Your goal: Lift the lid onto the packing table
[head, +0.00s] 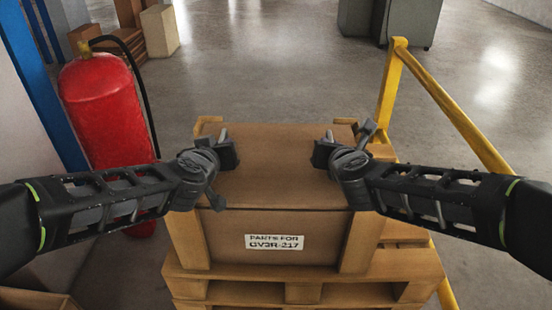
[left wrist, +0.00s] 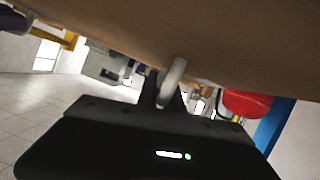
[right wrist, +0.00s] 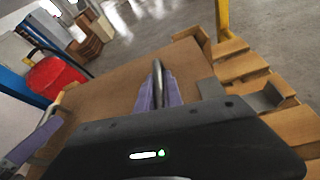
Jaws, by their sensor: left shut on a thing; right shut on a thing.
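The flat brown lid (head: 278,178) lies level over a wooden crate (head: 225,238) labelled "PARTS FOR GV3R-217". A dark line runs under its front edge; I cannot tell whether it rests on the crate or is slightly raised. My left gripper (head: 228,152) is shut on the lid's left handle, a pale bar (left wrist: 173,78) in the left wrist view. My right gripper (head: 322,152) is shut on the right handle, a grey metal bar (right wrist: 157,84) in the right wrist view. I cannot make out a packing table.
The crate stands on a wooden pallet (head: 300,292). A red fire extinguisher (head: 105,120) stands to the left, beside a blue post (head: 50,90). A yellow rail (head: 450,105) runs along the right. Cardboard boxes (head: 160,30) and a grey cabinet (head: 408,22) stand farther back. Open floor lies behind the crate.

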